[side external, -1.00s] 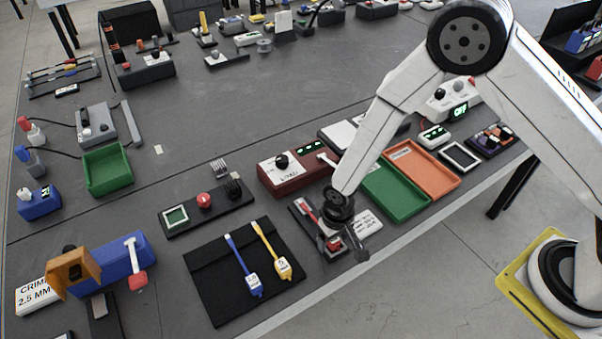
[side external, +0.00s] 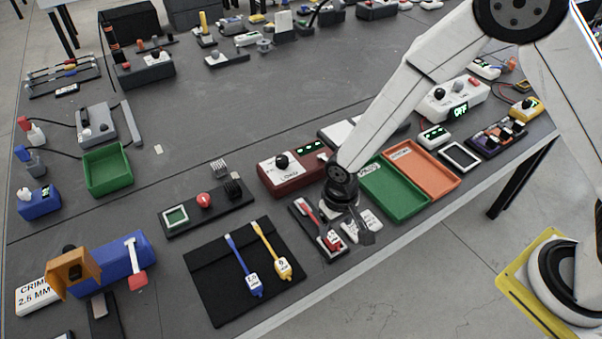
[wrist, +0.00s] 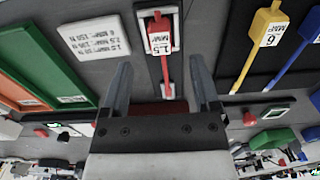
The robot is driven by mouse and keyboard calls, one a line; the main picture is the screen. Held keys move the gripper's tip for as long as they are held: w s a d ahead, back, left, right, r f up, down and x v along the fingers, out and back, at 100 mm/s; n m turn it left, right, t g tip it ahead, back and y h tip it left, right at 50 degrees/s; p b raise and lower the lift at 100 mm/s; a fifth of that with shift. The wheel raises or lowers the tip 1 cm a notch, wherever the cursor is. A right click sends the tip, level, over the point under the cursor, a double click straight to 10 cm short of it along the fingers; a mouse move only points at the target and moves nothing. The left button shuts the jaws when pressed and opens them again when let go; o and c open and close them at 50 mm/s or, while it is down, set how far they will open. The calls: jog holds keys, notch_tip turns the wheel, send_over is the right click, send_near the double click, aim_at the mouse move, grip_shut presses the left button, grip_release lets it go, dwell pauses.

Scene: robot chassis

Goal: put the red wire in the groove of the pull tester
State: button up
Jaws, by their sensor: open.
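The red wire (side external: 309,212) lies along the groove of the pull tester's dark fixture (side external: 299,226), beside the dark red box (side external: 290,175) marked LOAD. In the wrist view, the red wire (wrist: 161,45) has a white 1.5 label, and its labelled end sits between the two pale sides of a holder (wrist: 148,35). My gripper (side external: 352,224) is open and empty, to the right of the fixture in the side view. In the wrist view my gripper's fingers (wrist: 158,68) stand apart on either side of the wire's line, not touching it.
A white printed card (side external: 367,222) lies beside the fixture, under my gripper. Green (side external: 395,193) and orange (side external: 425,172) trays stand to the right. Blue (side external: 245,268) and yellow (side external: 270,248) wires lie on a black mat (side external: 205,275) to the left. The table's front edge is close.

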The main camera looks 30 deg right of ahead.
jog(key=shift+r, duration=0.9)
jog(key=shift+d+r, duration=0.2)
jog(key=shift+d, duration=0.05)
jog(key=s+d+r+t, duration=0.1)
jog(key=s+d+r, duration=0.2)
jog(key=d+r, duration=0.3)
jog(key=s+d+r+t, duration=0.1)
jog(key=s+d+r, duration=0.3)
jog(key=d, duration=0.6)
notch_tip(320, 180, up, 3)
jog(key=shift+s+d+f+t, duration=0.2)
jog(key=shift+d+t, duration=0.05)
jog(key=shift+t, duration=0.05)
